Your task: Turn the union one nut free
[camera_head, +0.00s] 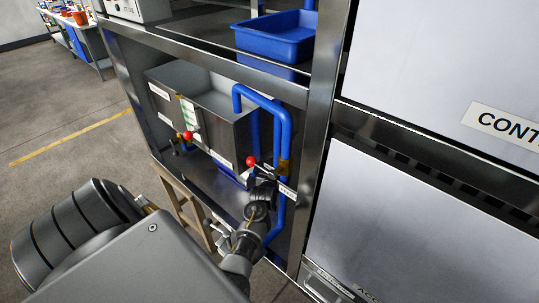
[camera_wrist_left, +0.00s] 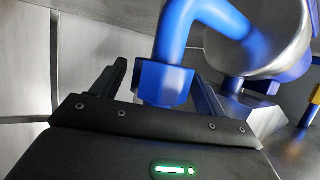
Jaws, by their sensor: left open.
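A blue hexagonal nut (camera_wrist_left: 164,83) sits at the lower end of a bent blue pipe (camera_wrist_left: 180,32) in the left wrist view. My left gripper (camera_wrist_left: 162,92) is open, with one dark finger left of the nut and the other right of it. A gap shows on the left side; whether the right finger touches the nut I cannot tell. In the head view my left gripper (camera_head: 262,188) is at the blue pipe run (camera_head: 286,140) inside the metal frame, and it hides the nut there. My right gripper is not in view.
A steel tank box (camera_head: 205,85) with red-knobbed valves (camera_head: 188,136) stands behind the pipes. A metal frame post (camera_head: 318,120) rises close to the right of my gripper. A blue bin (camera_head: 275,38) sits on the shelf above. A rounded metal body (camera_wrist_left: 258,50) is right of the pipe.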

